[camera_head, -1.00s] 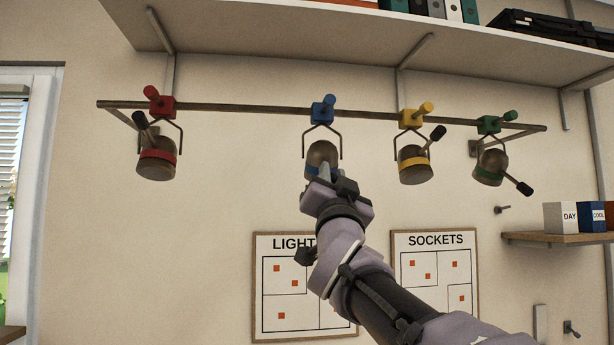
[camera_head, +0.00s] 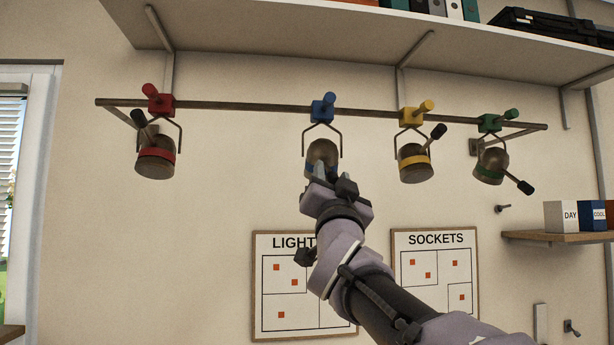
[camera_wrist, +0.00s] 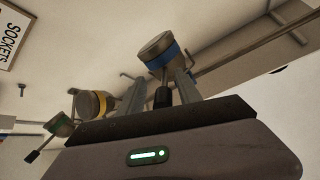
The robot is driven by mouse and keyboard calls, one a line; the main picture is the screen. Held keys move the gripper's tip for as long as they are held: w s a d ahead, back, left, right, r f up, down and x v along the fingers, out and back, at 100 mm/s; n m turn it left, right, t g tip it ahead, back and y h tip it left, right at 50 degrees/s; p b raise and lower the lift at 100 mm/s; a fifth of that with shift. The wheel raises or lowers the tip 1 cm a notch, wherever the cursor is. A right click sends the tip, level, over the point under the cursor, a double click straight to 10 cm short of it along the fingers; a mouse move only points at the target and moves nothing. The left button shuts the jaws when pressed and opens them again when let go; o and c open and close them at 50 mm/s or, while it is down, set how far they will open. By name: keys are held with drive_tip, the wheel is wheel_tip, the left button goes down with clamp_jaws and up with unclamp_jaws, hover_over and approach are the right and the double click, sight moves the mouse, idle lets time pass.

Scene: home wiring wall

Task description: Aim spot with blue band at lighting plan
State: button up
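The spot with the blue band (camera_head: 322,153) hangs from the rail by its blue clamp (camera_head: 322,109), its head tilted. In the wrist view the spot (camera_wrist: 160,52) shows its flat face and blue band. Its black handle (camera_wrist: 162,97) points toward my palm, between my two fingers. My gripper (camera_head: 325,180) is just below the spot and hides its lower part. In the wrist view my gripper (camera_wrist: 163,82) looks open, with gaps beside the handle; contact is unclear. The lighting plan (camera_head: 283,300) is on the wall below, its right part hidden by my arm.
A red-banded spot (camera_head: 156,158) hangs to the left, yellow (camera_head: 414,163) and green (camera_head: 490,165) ones to the right, on the rail (camera_head: 230,106). A shelf (camera_head: 300,40) is above. The sockets plan (camera_head: 435,275) is right of my arm.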

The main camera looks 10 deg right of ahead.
drive_tip(key=shift+s+r, duration=0.1)
drive_tip(key=shift+s, duration=0.1)
drive_tip(key=b+v, duration=0.2)
drive_tip(key=v, duration=1.5)
drive_tip(key=shift+f, duration=0.2)
drive_tip(key=shift+s+a, duration=0.1)
drive_tip(key=shift+c, duration=0.2)
